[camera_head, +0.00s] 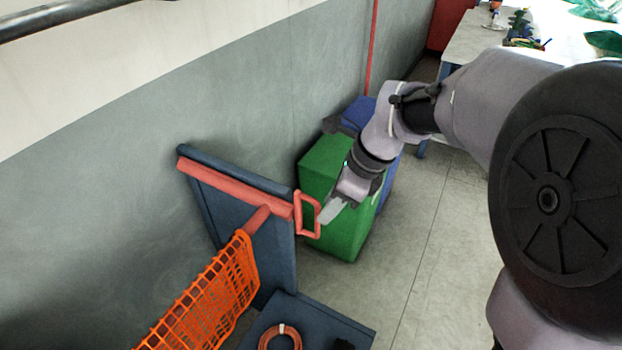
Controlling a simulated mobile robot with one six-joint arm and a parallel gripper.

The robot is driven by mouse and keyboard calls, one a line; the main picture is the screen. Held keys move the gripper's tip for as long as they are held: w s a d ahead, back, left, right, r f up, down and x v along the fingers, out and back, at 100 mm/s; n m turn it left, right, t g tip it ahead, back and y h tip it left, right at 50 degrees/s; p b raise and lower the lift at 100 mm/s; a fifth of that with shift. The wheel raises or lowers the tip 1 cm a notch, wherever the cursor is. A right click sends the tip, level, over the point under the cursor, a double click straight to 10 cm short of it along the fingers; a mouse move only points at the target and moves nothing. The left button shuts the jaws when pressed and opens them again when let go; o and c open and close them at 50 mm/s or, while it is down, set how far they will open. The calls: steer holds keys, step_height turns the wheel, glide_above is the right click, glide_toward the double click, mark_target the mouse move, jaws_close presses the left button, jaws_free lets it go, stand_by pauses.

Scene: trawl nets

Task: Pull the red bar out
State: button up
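The red bar (235,187) lies across the upper part of an upright dark blue panel (222,215) by the wall. A red loop handle (307,214) stands at its right end. My gripper (328,211) reaches down from the right, its grey tip just right of the handle. I cannot tell whether it touches the handle. The gap between the fingers is not clear, so I cannot tell whether it is open or shut. A second, shorter red rod (257,220) sticks out from the panel below the bar, by the orange net.
An orange mesh net (208,300) hangs in front of the panel. A low blue surface (335,325) holds an orange coil (281,338). Green (322,165) and blue bins stand behind my gripper. A cluttered table (470,42) is at the back right. Grey floor (430,270) is clear at right.

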mark_target(317, 233)
steer(key=b+x, duration=0.2)
steer(key=x, duration=0.5)
jaws_close()
stand_by(1.1)
